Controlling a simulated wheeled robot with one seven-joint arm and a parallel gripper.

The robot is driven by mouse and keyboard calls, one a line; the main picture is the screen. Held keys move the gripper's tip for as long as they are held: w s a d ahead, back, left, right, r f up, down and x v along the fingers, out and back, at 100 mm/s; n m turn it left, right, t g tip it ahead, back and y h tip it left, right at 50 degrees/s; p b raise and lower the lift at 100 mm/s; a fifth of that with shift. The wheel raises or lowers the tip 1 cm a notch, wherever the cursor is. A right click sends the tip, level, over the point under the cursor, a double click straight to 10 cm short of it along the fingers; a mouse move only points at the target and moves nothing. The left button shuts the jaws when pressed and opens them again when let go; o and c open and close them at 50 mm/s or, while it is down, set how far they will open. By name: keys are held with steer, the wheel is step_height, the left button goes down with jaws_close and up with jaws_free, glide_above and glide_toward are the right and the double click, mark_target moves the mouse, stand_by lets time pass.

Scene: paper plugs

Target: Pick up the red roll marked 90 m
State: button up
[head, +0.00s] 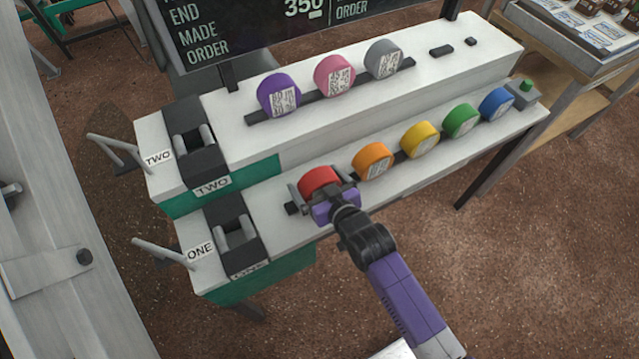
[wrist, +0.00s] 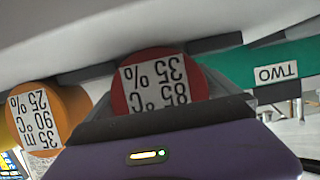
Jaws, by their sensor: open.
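The red roll (head: 320,181) stands on the lower white shelf, at the left end of the front row. My gripper (head: 323,194) is open at its near side, with its fingers at the roll's left and right; contact cannot be told. In the wrist view the red roll (wrist: 150,72) is in the middle, its label upside down. The label shows 85 °C and 35 %; the line with the length is hidden behind my gripper (wrist: 160,125).
An orange roll (head: 373,161) stands close to the right of the red one, then yellow (head: 419,140), green (head: 461,120) and blue (head: 496,104) rolls. Purple, pink and grey rolls stand on the upper shelf. Slot ONE (head: 234,237) is to the left, slot TWO (head: 195,145) above it.

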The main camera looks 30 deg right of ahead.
steer(key=shift+w+f, duration=0.2)
steer(key=shift+w, duration=0.2)
steer(key=c, duration=1.3)
steer(key=shift+o, duration=0.2)
steer(key=shift+r, duration=0.15)
